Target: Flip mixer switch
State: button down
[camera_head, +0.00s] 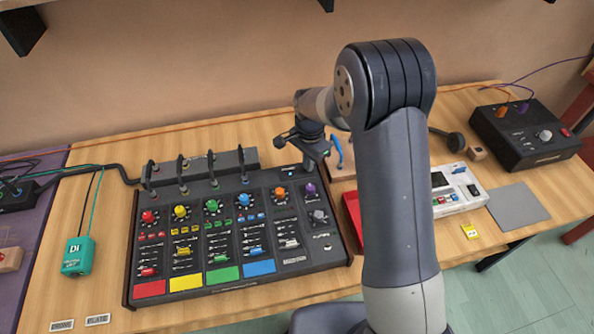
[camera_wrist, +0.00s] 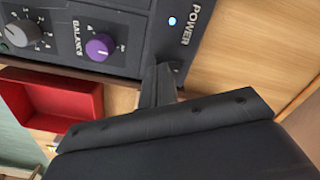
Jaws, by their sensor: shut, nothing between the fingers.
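The mixer (camera_head: 218,287) is a black sloped console with coloured knobs, faders and coloured pads, lying on the wooden table left of my arm. In the wrist view its panel (camera_wrist: 135,68) shows a purple knob (camera_wrist: 99,47) marked BALANCE, a POWER label (camera_wrist: 190,25) and a lit blue-white light (camera_wrist: 172,21). My gripper (camera_head: 308,168) is shut and empty, over the mixer's back right corner. In the wrist view my gripper (camera_wrist: 163,75) reaches the panel just below the POWER label. I cannot make out the switch; the fingers may hide it. Contact cannot be told.
A red tray (camera_wrist: 62,98) lies beside the mixer. Cables with plugs stand on a black strip (camera_head: 240,157) behind it. A teal box (camera_head: 77,257) sits left. A white device (camera_head: 462,190), a grey pad (camera_head: 518,207) and a black box (camera_head: 525,140) are to the right.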

jog(key=shift+f, duration=0.3)
jog(key=shift+r, duration=0.1)
jog(key=shift+r+p, duration=2)
jog(key=shift+r, duration=1.5)
jog(key=shift+f, duration=0.2)
